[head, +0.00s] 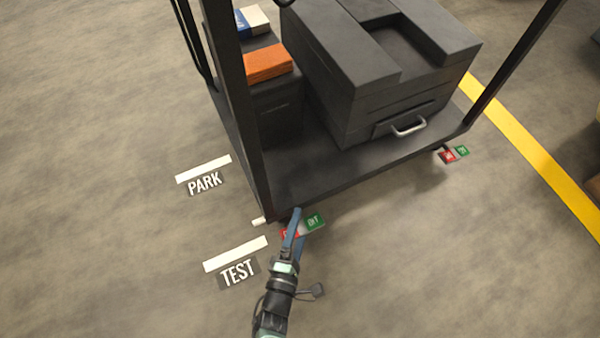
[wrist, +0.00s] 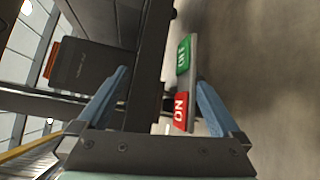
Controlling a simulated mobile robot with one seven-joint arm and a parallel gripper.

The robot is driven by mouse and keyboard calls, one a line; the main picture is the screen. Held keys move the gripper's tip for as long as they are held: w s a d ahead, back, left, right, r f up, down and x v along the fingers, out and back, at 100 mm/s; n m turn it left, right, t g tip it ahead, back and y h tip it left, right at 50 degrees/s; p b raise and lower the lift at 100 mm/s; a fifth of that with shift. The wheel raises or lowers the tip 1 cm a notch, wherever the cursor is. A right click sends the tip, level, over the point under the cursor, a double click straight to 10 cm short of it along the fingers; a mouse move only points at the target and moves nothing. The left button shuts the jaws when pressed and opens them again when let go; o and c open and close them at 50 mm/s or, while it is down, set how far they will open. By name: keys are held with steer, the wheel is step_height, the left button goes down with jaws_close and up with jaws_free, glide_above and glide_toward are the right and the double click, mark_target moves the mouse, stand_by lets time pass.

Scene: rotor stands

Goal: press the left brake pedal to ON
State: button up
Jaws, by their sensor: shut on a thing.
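The left brake pedal (head: 315,222) sits low at the cart's near left corner. It has a green end and a red end, and the red end is partly behind my gripper in the head view. In the wrist view the pedal (wrist: 187,82) lies between my fingers, close to the right one. Its red end, marked ON, is nearest my palm. My gripper (head: 297,226) reaches down to the pedal with its blue fingers to either side, shut on it. The fingers also show in the wrist view (wrist: 163,78). I cannot tell which end of the pedal is down.
The dark cart (head: 350,180) carries a large black case (head: 365,85) and an orange box (head: 268,64). Its upright post (head: 240,110) stands left of the pedal. A second pedal (head: 461,150) is at the right corner. Floor marks read PARK (head: 205,182) and TEST (head: 238,271). The near floor is clear.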

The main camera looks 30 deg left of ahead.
steer(key=r+t, duration=0.1)
steer(key=r, duration=0.1)
steer(key=r+t, duration=0.1)
steer(key=r, duration=0.2)
steer(key=r+t, duration=0.1)
steer(key=r, duration=0.1)
steer(key=shift+w+a+r+m, duration=0.2)
steer(key=shift+a+m, duration=0.1)
steer(key=shift+m, duration=0.1)
steer(key=f+g, duration=0.1)
steer(key=f, duration=0.2)
steer(key=f+n+g, duration=0.1)
steer(key=f+g, duration=0.1)
steer(key=f, duration=0.1)
steer(key=shift+s+a+f, duration=0.15)
steer(key=shift+s+f, duration=0.05)
steer(key=shift+c, duration=0.3)
steer(key=shift+s+f, duration=0.15)
steer(key=shift+s, duration=1)
steer(key=shift+c, duration=0.6)
steer(key=f+v, duration=0.2)
steer(key=v, duration=1)
steer(key=shift+s+d+p, duration=0.25)
steer(key=shift+s+p, duration=0.05)
steer(key=shift+s, duration=0.05)
steer(key=shift+f, duration=0.1)
